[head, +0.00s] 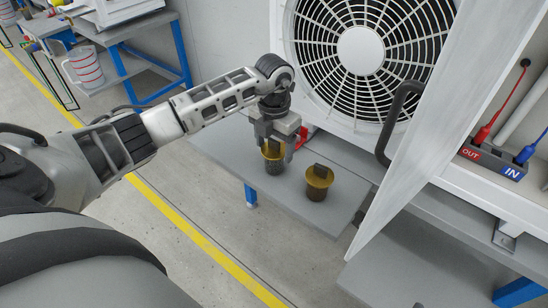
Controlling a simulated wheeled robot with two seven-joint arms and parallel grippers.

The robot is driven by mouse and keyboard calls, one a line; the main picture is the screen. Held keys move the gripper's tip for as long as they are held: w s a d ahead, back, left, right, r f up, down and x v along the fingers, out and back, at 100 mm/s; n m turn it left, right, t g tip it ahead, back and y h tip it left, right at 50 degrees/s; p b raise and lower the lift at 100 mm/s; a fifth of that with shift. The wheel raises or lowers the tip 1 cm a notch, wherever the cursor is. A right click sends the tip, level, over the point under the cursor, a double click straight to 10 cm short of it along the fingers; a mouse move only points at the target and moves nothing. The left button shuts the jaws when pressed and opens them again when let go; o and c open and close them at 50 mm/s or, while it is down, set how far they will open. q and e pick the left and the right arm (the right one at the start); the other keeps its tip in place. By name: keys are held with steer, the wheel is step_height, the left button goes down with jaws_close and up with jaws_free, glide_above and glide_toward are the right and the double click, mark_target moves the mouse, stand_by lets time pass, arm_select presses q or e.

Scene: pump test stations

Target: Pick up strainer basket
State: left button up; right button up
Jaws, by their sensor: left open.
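Two strainer baskets with yellow rims and dark mesh bodies stand on a grey shelf (225,150) below the fan unit. The left basket (274,165) is directly under my left gripper (275,141). The right basket (317,184) stands a little to the right and nearer, with a dark upright tab at its top and nothing touching it. My left gripper points down with open jaws at the left basket's top. The jaws partly hide that basket's rim, and I cannot tell whether they touch it. My right gripper is not in view.
A large fan (361,50) stands behind the shelf. An open pale panel (430,120) with a dark handle (394,125) is close on the right. Red OUT and blue IN connectors (490,162) lie beyond it. A workbench with a measuring jug (84,68) is at upper left.

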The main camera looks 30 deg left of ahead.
arm_select(q)
steer(key=shift+f, duration=0.9)
steer(key=c, duration=0.5)
steer(key=shift+r, duration=0.1)
